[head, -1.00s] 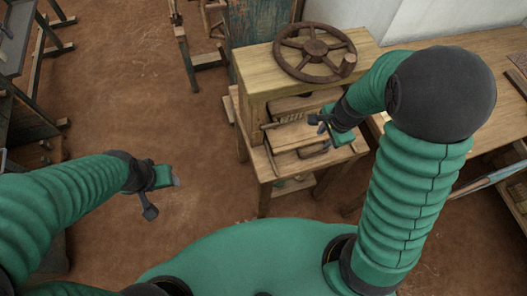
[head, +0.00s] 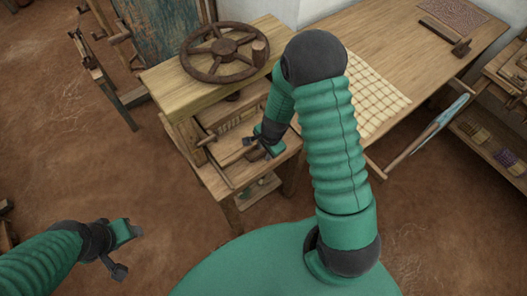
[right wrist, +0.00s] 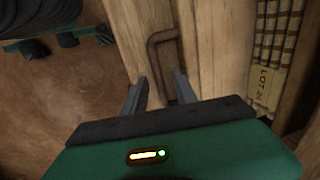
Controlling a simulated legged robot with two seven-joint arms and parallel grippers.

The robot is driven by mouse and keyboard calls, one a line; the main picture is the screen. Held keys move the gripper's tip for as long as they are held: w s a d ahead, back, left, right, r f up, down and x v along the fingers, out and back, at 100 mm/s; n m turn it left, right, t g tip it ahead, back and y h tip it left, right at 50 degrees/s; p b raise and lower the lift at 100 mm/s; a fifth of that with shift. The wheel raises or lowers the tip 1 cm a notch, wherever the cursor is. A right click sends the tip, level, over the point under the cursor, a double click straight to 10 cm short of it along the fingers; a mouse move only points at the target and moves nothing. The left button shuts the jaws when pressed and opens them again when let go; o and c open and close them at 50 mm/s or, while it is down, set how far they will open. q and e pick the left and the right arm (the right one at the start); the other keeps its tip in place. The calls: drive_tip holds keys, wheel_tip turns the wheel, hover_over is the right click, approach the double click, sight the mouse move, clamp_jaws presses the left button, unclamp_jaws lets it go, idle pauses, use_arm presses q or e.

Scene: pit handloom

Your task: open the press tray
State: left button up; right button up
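The wooden press (head: 160,78) stands at centre left in the head view, with its tray (head: 233,172) low in its front. In the right wrist view a dark bent metal handle (right wrist: 154,52) sits on a pale wooden face. My right gripper (head: 256,149) is at the front of the press; its fingers, in the right wrist view (right wrist: 158,84), are apart, with the handle's lower part appearing between them. I cannot tell whether they touch it. My left gripper (head: 125,250) is open and empty above the floor at lower left.
A spoked handwheel (head: 223,52) tops the press. Bundles with a lot label (right wrist: 268,82) lie beside the handle in the right wrist view. A wooden table (head: 400,62) with a checked cloth (head: 372,98) stands to the right.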

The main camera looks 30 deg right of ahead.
drive_tip(key=shift+d+f, duration=0.25)
drive_tip(key=shift+d, duration=0.55)
drive_tip(key=shift+a, duration=0.1)
drive_tip(key=shift+c, duration=0.9)
drive_tip(key=a, duration=0.1)
drive_tip(key=a+r, duration=0.1)
drive_tip(key=shift+a, duration=0.35)
clamp_jaws()
drive_tip(key=shift+s+d+f, duration=0.1)
drive_tip(key=shift+d+f, duration=0.05)
drive_tip(key=shift+d, duration=0.55)
drive_tip(key=shift+a, duration=0.15)
